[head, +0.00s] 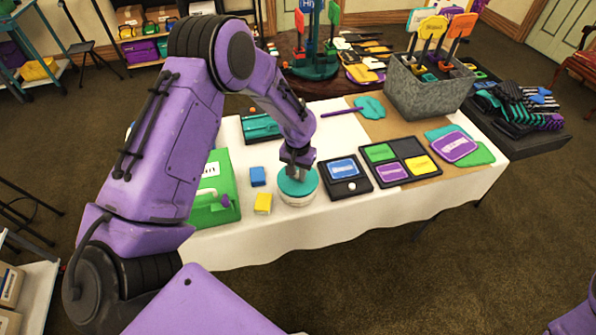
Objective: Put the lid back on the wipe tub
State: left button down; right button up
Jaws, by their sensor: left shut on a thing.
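The wipe tub (298,201) is a low, round, pale tub near the front edge of the white table. The round teal lid (310,184) is over the tub's top and looks roughly level and lined up with it. I cannot tell from this view whether it is fully seated. My left gripper (296,176) points down at the middle of the lid and is shut on it; its fingertips partly hide the grip point. My right gripper is out of view; only a bit of my right arm shows at the bottom right.
A blue block (258,176) and a yellow block (263,204) lie left of the tub, near a green case (222,205). A black tray (344,190) with a blue card is close on the right, then a sectioned tray (403,179). A grey bin (410,103) stands behind.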

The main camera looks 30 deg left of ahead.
pick_arm(q)
jog(key=shift+p, duration=0.35)
dwell(0.4)
jog(key=shift+f, duration=0.15)
dwell(0.7)
jog(key=shift+p, duration=0.35)
dwell(0.5)
jog(key=shift+c, duration=1.9)
grip_release()
notch_tip(320, 180, up, 7)
jog(key=p, duration=0.7)
grip_shut()
